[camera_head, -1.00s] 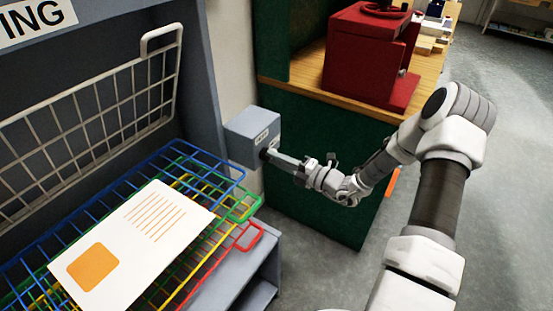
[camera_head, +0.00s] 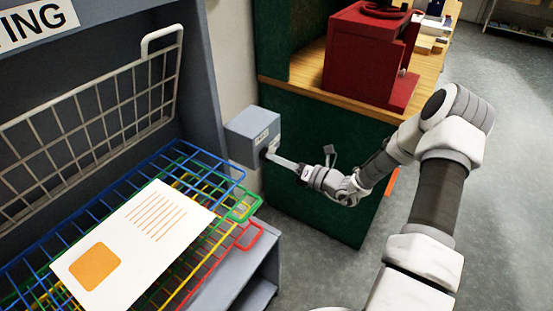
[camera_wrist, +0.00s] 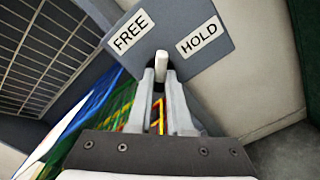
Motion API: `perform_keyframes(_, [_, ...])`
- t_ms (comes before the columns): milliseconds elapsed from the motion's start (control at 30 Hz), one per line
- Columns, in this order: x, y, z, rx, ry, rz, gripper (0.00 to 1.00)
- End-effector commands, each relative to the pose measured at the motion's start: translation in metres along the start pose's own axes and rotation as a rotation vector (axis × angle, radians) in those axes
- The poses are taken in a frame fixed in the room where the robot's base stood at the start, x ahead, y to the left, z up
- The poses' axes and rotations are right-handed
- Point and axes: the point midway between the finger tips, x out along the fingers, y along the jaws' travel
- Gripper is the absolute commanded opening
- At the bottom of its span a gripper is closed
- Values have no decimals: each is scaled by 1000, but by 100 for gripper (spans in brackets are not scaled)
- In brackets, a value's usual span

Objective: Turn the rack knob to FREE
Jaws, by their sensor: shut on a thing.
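The rack knob (camera_wrist: 161,65) sits on the face of a grey box (camera_head: 253,136), mostly hidden by my fingers. A pale bar on it shows between the fingertips in the wrist view. That bar points between the FREE label (camera_wrist: 131,32) and the HOLD label (camera_wrist: 202,40), not squarely at either one. My gripper (camera_wrist: 161,78) is shut on the knob, its two fingers on either side of it. In the head view my gripper (camera_head: 274,156) reaches the box from the right.
Left of the box, coloured wire racks (camera_head: 190,160) hold a white card (camera_head: 150,225) with orange print. A green cabinet (camera_head: 305,150) with a red machine (camera_head: 365,58) on its wooden top stands close behind my wrist. Open floor (camera_head: 480,190) lies to the right.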

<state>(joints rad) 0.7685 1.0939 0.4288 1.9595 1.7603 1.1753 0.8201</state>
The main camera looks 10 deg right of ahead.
Motion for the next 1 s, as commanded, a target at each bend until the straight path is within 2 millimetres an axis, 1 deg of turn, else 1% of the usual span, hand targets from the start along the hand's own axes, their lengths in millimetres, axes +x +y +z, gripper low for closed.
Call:
perform_keyframes(300, [0,-1,-1,-299,1,-1,0])
perform_keyframes(600, [0,-1,-1,-556,1,-2,0])
perform_keyframes(800, [-1,-2,-1,-679,1,-2,0])
perform_keyframes(1000, [-1,-1,-1,-753,1,-2,0])
